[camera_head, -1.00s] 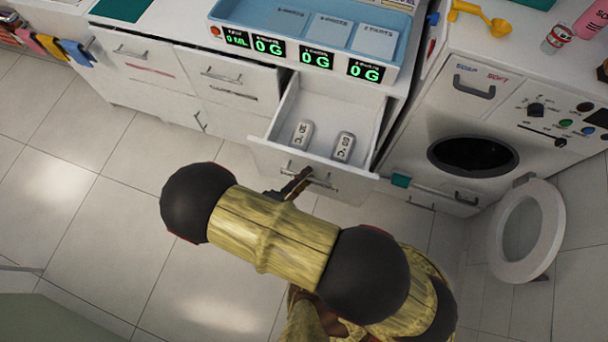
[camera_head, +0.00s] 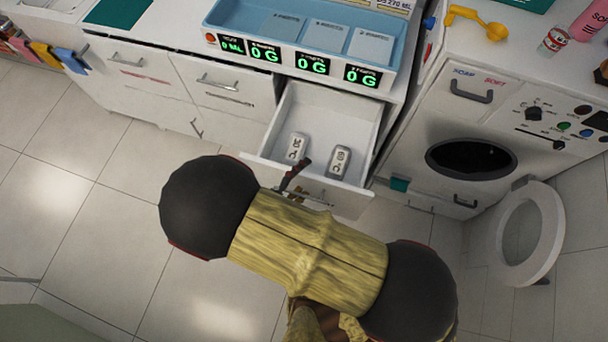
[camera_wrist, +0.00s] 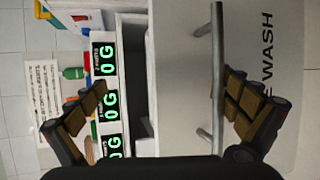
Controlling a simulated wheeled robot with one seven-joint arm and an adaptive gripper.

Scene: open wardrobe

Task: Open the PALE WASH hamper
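The hamper is a white pull-out drawer (camera_head: 352,110), standing open in the head view. A grey bar handle (camera_wrist: 217,60) on that panel runs up and down in the wrist view. My gripper (camera_wrist: 168,105) is open, its brown-padded fingers wide apart. The handle lies between them in the picture, close to the right finger; I cannot tell whether they touch. In the head view, my gripper (camera_head: 292,180) is mostly hidden by my arm at the drawer front.
Two white labelled blocks (camera_head: 297,147) (camera_head: 339,160) lie inside the drawer. A blue tray with green displays (camera_head: 300,60) stands on the counter above. At right is a washer with its round door (camera_head: 528,235) swung open. Tiled floor at left is clear.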

